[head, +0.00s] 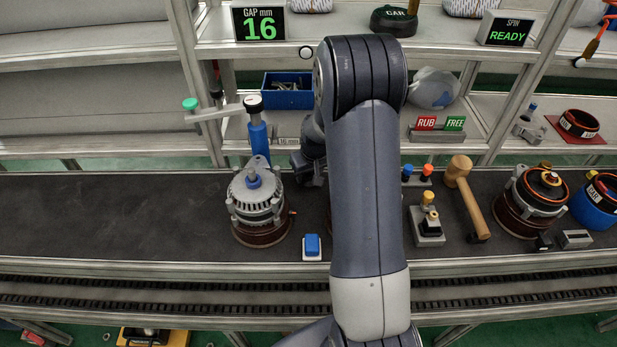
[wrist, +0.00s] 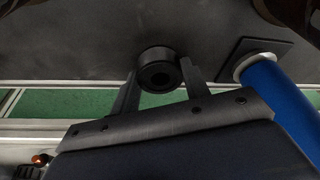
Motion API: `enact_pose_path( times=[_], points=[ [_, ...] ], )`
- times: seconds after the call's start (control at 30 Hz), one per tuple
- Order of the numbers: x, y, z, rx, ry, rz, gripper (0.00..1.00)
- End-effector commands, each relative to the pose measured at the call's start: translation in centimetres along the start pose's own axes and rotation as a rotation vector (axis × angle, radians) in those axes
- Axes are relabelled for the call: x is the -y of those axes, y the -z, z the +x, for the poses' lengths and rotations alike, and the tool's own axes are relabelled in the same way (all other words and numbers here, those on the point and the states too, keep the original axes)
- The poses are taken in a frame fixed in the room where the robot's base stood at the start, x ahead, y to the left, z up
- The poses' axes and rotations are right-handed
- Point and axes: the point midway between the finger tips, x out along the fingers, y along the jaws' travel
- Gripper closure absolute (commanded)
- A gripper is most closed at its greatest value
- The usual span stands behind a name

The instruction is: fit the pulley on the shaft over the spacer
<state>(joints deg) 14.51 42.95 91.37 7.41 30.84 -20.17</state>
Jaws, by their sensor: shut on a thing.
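My gripper (wrist: 160,80) is shut on a black round part with a centre bore, which looks like the pulley (wrist: 157,66), in the wrist view. One finger is on each side of it. In the head view my gripper (head: 309,168) is mostly behind my arm, right of the alternator, and the pulley is hidden there. The alternator (head: 257,208) stands upright on the dark bench, its shaft end pointing up. A blue piece (head: 253,181) sits at the top centre around the shaft; I cannot tell whether it is the spacer. The pulley is apart from the shaft.
A blue post (head: 259,138) with a side arm stands behind the alternator; it also shows in the wrist view (wrist: 275,95). A blue button (head: 312,245) is in front. A mallet (head: 467,195) and a second alternator (head: 532,200) are right. The bench's left is clear.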

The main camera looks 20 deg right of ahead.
Motion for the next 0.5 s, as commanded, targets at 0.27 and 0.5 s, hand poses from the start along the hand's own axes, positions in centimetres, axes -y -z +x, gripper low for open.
enact_pose_path(
  times=[0.27,0.5],
  points=[
    [0.0,0.2,-0.4,-0.003,-0.001,0.0,0.86],
    [0.0,1.3,-3.9,-0.009,-0.002,0.0,0.86]
  ],
)
